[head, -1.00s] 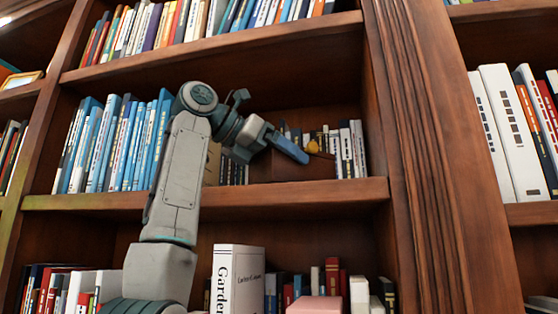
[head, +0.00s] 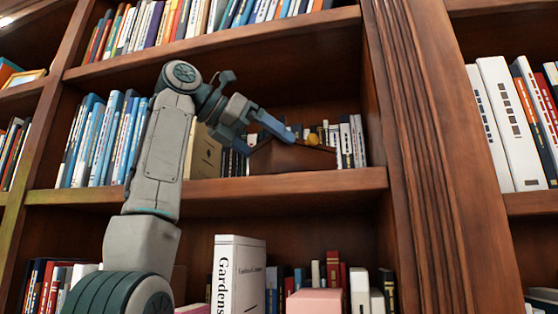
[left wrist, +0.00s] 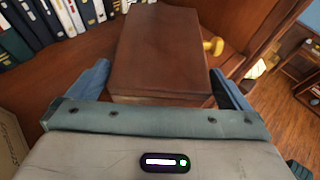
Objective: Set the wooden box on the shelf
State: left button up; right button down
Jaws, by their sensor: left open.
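The wooden box (head: 290,158) is dark brown and rests on the middle shelf (head: 230,190), near its right end. In the left wrist view the box (left wrist: 160,50) fills the upper middle. My left gripper (head: 262,135) is open at the upper left of the box. In the left wrist view its two blue fingers stand apart, one on each side of the box's near end, and the gripper (left wrist: 160,86) does not grip it. Whether a finger touches the box I cannot tell. My right gripper is in neither view.
A small yellow object (left wrist: 213,46) is beside the box. Small books (head: 347,143) stand behind it, and blue books (head: 105,140) stand to the left on the same shelf. A thick upright post (head: 425,150) closes the right side. A white book (head: 238,275) stands on the shelf below.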

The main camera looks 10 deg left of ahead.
pick_arm(q)
jog(key=b+v, duration=0.1)
jog(key=v, duration=0.7)
jog(key=shift+s+b, duration=0.2)
jog(key=shift+b, duration=0.2)
jog(key=shift+a, duration=0.15)
